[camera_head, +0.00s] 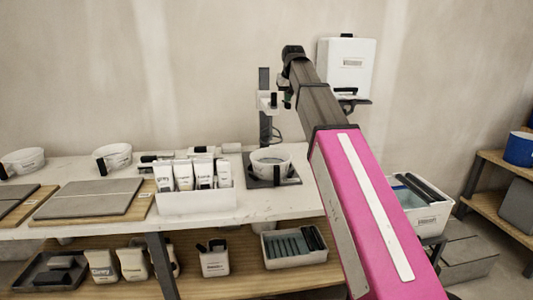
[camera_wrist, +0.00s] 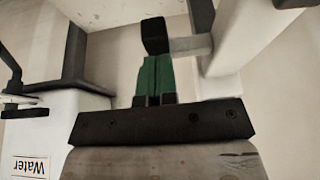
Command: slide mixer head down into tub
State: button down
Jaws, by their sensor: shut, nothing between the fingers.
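The mixer head (camera_head: 268,101) is a white block on a dark upright post (camera_head: 264,78), raised above the tub (camera_head: 272,161). The tub is a white bowl on a dark base plate. My gripper (camera_head: 287,96) is at the right side of the head, largely hidden by my arm. In the wrist view my gripper's (camera_wrist: 154,68) green fingers are shut together and empty. A black handle (camera_wrist: 155,36) lies right at their tips, joined by a grey bar to the white head (camera_wrist: 240,38). I cannot tell whether the fingers touch it.
A white water container (camera_head: 346,67) hangs on the wall right of the post; its label reads Water in the wrist view (camera_wrist: 30,167). A white box of tubes (camera_head: 196,203) stands left of the tub on the bench. A tool bin (camera_head: 424,213) stands at the right.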

aim_at(287, 104)
jog(key=shift+f, duration=6.3)
jog(key=shift+r, duration=4.55)
jog(key=shift+s, duration=0.15)
